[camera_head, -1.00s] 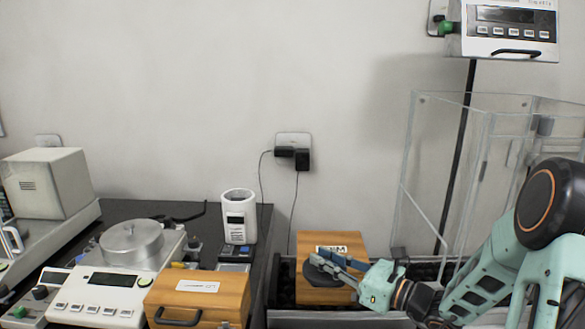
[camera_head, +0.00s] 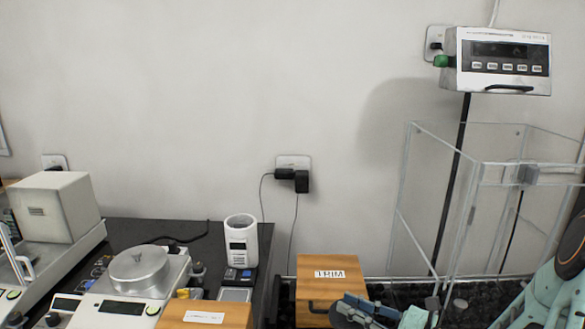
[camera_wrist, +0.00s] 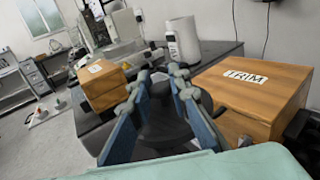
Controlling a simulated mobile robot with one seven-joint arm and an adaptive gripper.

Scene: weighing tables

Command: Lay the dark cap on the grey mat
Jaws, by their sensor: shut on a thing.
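My gripper (camera_head: 366,308) is low in the head view, in front of the right side of the TRIM box. It is shut on the dark cap (camera_head: 343,318), a dark round disc whose lower part is cut off by the picture edge. In the wrist view my gripper (camera_wrist: 160,82) shows two blue fingers with the dark cap (camera_wrist: 165,125) between them. The cap is off any surface I can make out; what is under it is hidden. I cannot make out the grey mat in either view.
The wooden TRIM box (camera_head: 330,275) is just beside my gripper. A clear-walled enclosure (camera_head: 480,210) stands at right. At left, a dark bench (camera_head: 130,232) bears a scale (camera_head: 122,308), a white canister (camera_head: 241,243) and another wooden box (camera_head: 205,314).

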